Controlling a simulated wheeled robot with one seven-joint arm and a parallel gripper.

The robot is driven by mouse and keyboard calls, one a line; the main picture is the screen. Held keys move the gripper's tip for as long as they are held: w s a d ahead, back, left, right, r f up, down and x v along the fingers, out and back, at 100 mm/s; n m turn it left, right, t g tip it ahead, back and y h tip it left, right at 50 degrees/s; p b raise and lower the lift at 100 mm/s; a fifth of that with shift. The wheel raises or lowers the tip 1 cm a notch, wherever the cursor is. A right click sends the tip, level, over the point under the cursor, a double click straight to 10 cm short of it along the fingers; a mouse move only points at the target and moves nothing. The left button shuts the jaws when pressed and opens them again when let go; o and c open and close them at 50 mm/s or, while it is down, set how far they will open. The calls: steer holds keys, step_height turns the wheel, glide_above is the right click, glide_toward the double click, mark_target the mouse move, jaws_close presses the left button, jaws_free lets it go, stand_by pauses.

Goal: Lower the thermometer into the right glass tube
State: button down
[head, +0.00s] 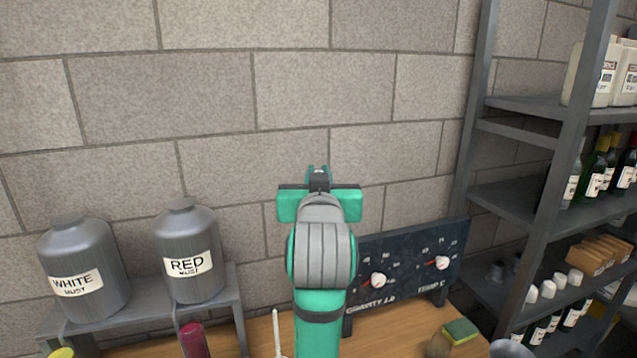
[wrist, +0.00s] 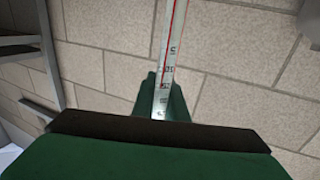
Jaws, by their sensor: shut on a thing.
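The thermometer (wrist: 172,50) is a clear strip with a red line and black scale marks. In the wrist view it runs from the top edge down between the fingers of my gripper (wrist: 165,100), which is shut on it. In the head view my gripper (head: 318,178) is raised in front of the block wall, above the bench, and I cannot make out the thermometer there. Neither glass tube can be made out for certain. A dark red cylinder top (head: 194,340) shows at the lower edge, left of my arm; I cannot tell what it belongs to.
Grey jars labelled white must (head: 75,270) and red must (head: 188,255) stand on a metal rack (head: 238,300) at left. A sponge (head: 460,331) lies right. Bottle shelves (head: 510,205) stand at far right.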

steer(key=shift+r, duration=1.6)
